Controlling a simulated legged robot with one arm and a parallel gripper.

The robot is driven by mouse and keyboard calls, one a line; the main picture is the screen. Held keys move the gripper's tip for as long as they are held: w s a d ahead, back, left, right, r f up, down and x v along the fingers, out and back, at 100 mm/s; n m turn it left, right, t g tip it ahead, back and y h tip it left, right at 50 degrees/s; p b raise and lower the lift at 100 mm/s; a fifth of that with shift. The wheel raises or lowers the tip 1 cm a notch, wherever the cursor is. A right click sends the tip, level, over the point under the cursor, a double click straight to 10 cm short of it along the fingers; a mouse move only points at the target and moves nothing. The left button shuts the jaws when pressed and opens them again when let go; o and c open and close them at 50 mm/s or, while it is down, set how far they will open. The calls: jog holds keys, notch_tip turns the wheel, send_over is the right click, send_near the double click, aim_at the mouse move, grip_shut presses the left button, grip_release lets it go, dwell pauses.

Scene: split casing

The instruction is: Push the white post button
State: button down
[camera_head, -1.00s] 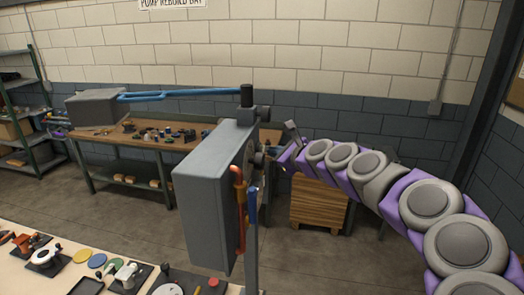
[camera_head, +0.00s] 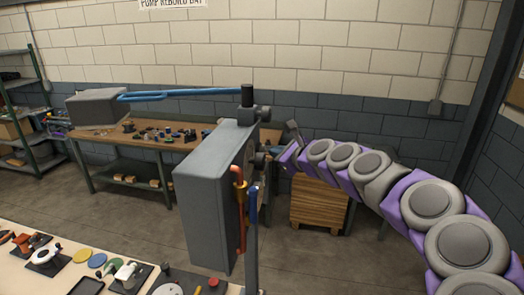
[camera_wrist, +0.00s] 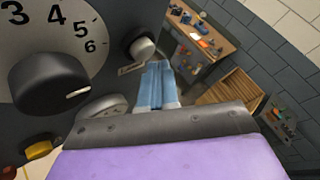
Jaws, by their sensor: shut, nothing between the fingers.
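The white post button (camera_wrist: 143,48) is a pale rounded cap sticking out of the dark panel, right of the numbered dial, in the wrist view. My gripper (camera_wrist: 156,72) has its blue fingers together, with nothing seen between them. The fingertips are just below and right of the button in the picture. I cannot tell if they touch it. In the head view, the grey casing (camera_head: 203,205) stands at the centre, and my arm reaches its right side from the right. The button and fingertips cannot be made out there.
A black dial knob (camera_wrist: 62,82), a grey round part (camera_wrist: 103,108) and a yellow button (camera_wrist: 39,149) share the panel. An orange pipe (camera_head: 240,215) and a blue-topped post (camera_head: 252,235) stand by the casing. A front table (camera_head: 60,285) holds small parts. A wooden crate (camera_head: 317,205) stands behind.

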jog(key=shift+d, duration=0.55)
jog(key=shift+a, duration=0.1)
jog(key=shift+a+p, duration=0.5)
jog(key=shift+a, duration=0.35)
jog(key=shift+w+d, duration=0.1)
jog(key=shift+d, duration=0.1)
jog(key=shift+a+p, duration=0.3)
jog(key=shift+a, duration=0.1)
jog(key=shift+d, duration=0.2)
jog(key=shift+s+d, duration=0.2)
jog(key=shift+d, duration=0.5)
